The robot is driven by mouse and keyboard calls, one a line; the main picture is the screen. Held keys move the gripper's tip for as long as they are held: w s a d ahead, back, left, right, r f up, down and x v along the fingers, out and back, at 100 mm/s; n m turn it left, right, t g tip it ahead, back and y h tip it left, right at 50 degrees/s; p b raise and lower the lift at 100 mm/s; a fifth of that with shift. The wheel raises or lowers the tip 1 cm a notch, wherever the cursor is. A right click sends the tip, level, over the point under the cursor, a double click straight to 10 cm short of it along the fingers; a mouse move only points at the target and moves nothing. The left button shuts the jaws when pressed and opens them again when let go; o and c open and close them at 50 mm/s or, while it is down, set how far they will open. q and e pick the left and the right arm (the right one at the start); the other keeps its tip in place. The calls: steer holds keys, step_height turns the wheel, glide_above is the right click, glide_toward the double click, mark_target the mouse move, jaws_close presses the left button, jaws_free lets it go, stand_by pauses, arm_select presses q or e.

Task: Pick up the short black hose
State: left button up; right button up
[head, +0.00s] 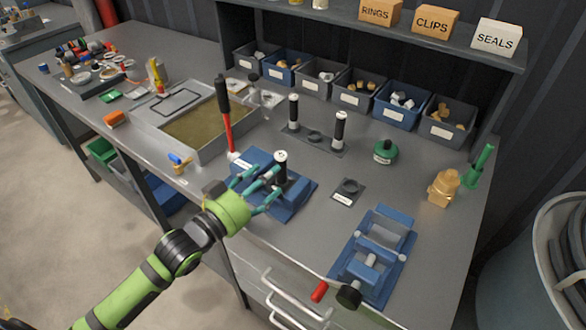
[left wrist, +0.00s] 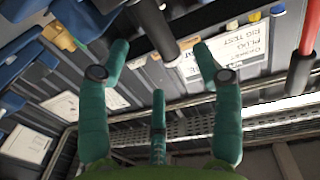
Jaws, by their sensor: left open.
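A short black hose (head: 281,167) with a light top stands upright on a blue fixture (head: 300,197) near the middle of the bench. Two similar black hoses stand on a grey rack behind it, the left one (head: 293,108) and the right one (head: 340,128). My left gripper (head: 264,184) is open, its teal fingers spread low beside the hose on the blue fixture. In the left wrist view a dark cylinder (left wrist: 153,27), which looks like this hose, shows between the fingers (left wrist: 158,68). Whether any finger touches it I cannot tell. My right gripper is not in view.
A pump handle with a red shaft (head: 227,128) stands just left of the hose. A shallow tray (head: 205,155) lies farther left. Small parts bins (head: 352,100) line the back. A second blue fixture (head: 377,255) and a brass fitting (head: 442,188) are at right.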

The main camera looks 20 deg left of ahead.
mark_target(284, 181)
arm_select(q)
steer(key=shift+w+d+r+p, duration=0.15)
steer(key=shift+w+d+p, duration=0.1)
steer(key=shift+w, duration=0.2)
steer(key=shift+w+d+r+p, duration=0.1)
steer(key=shift+w+p, duration=0.1)
steer(key=shift+w, duration=0.2)
steer(key=p+x, duration=0.1)
steer(key=x, duration=0.1)
steer(key=shift+w+d, duration=0.1)
steer(key=shift+w, duration=0.2)
steer(key=shift+x, duration=0.9)
steer(key=shift+s+f, duration=0.1)
steer(key=shift+f, duration=0.1)
jaws_close()
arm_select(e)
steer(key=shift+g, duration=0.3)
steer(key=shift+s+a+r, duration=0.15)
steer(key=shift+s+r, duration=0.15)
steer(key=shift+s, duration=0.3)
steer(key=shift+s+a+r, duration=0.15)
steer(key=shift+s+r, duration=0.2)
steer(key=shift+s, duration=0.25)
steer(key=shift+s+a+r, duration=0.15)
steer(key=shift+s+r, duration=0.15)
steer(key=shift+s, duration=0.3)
